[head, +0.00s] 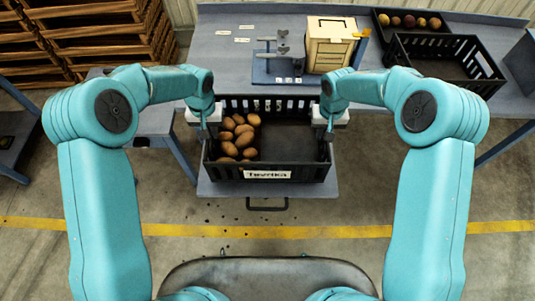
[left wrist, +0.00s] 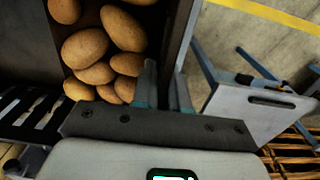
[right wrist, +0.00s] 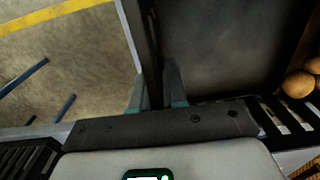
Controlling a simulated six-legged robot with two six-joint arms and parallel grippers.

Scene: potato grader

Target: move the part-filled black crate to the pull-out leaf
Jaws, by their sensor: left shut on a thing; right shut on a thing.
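The part-filled black crate (head: 310,172) has a white name label on its front wall. Potatoes (head: 235,135) lie in its left half; its right half is bare. My left gripper (head: 209,130) is shut on the left side wall, with fingers on both sides of it in the left wrist view (left wrist: 164,88). My right gripper (head: 327,133) is shut on the right side wall, also seen in the right wrist view (right wrist: 155,88). The pull-out leaf (head: 268,190) shows as a strip below the crate, its handle in front. I cannot tell whether the crate touches it.
On the bench (head: 225,60) behind stand a wooden box (head: 328,48) and a metal fixture on a blue plate (head: 276,72). An empty black crate (head: 440,63) and a tray (head: 395,28) with several potatoes are at the right. Wooden crates (head: 95,30) stack at the left.

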